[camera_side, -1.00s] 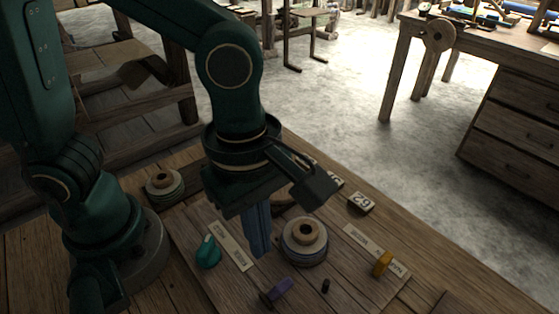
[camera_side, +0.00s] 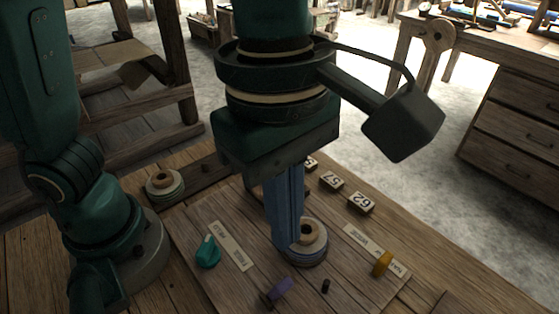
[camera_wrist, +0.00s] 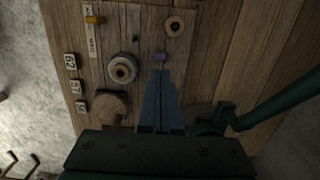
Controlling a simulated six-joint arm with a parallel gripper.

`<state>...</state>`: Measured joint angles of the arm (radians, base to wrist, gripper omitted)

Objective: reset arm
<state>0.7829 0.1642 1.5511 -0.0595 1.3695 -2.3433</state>
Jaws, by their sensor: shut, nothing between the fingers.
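My gripper (camera_side: 287,245) points straight down over the wooden board in the side view, its long blue fingers together and empty. It hides part of a round spool (camera_side: 312,243) behind it. In the wrist view the closed fingers (camera_wrist: 159,72) end near a purple peg (camera_wrist: 159,57). The spool shows to their left in the wrist view (camera_wrist: 122,68). The purple peg also lies near the front of the board in the side view (camera_side: 278,291).
A teal knob (camera_side: 208,252) and an orange peg (camera_side: 382,263) stand on the board. A small black peg (camera_side: 325,286) is near the front. Number tiles (camera_side: 361,202) lie along the far edge. Another spool (camera_side: 164,187) sits at the left.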

